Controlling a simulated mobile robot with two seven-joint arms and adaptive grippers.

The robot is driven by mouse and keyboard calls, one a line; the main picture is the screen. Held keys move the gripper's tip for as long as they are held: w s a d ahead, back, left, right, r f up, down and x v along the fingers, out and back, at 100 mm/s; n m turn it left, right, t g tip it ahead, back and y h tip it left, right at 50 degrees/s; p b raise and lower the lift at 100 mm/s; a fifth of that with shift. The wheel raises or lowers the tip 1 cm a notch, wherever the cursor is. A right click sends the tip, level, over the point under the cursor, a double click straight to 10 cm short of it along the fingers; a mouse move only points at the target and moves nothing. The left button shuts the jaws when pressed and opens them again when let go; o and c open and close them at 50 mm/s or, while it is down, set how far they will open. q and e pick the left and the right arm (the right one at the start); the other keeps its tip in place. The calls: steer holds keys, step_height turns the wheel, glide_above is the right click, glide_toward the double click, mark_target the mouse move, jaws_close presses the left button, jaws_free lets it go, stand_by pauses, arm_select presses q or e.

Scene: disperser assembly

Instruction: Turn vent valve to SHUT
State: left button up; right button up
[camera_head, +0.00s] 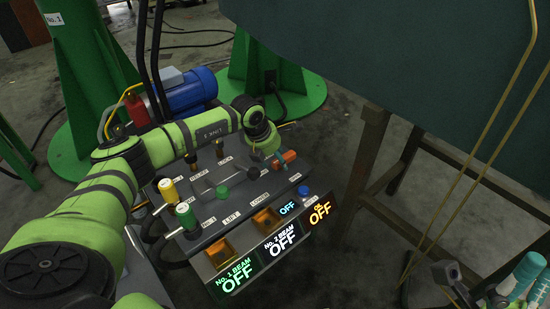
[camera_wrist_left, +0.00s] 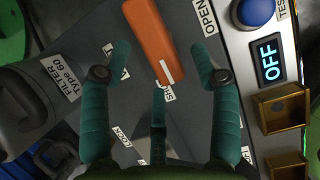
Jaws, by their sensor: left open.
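The vent valve is an orange handle (camera_wrist_left: 152,38) with a white line on its lower end in the left wrist view. That end lies close to a partly covered label starting "SH" (camera_wrist_left: 169,94); an OPEN label (camera_wrist_left: 207,17) is to its upper right. In the head view the orange handle (camera_head: 286,156) sits at the panel's far right. My left gripper (camera_wrist_left: 160,62) is open, its teal fingers either side of the handle with visible gaps. Its third finger points at the handle's lower end. My right gripper (camera_head: 522,277) shows partly at the lower right corner, apart from the panel.
The grey control panel (camera_head: 212,228) carries several knobs, a blue TEST button (camera_wrist_left: 256,11) and lit OFF displays (camera_head: 280,243). A brown-legged table (camera_head: 367,150) stands close on the right. A blue motor (camera_head: 190,90) and green posts (camera_head: 90,75) stand behind.

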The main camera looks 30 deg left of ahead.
arm_select(q)
steer(key=v, duration=1.1)
steer(key=shift+s+r, duration=0.2)
steer(key=shift+r, duration=0.15)
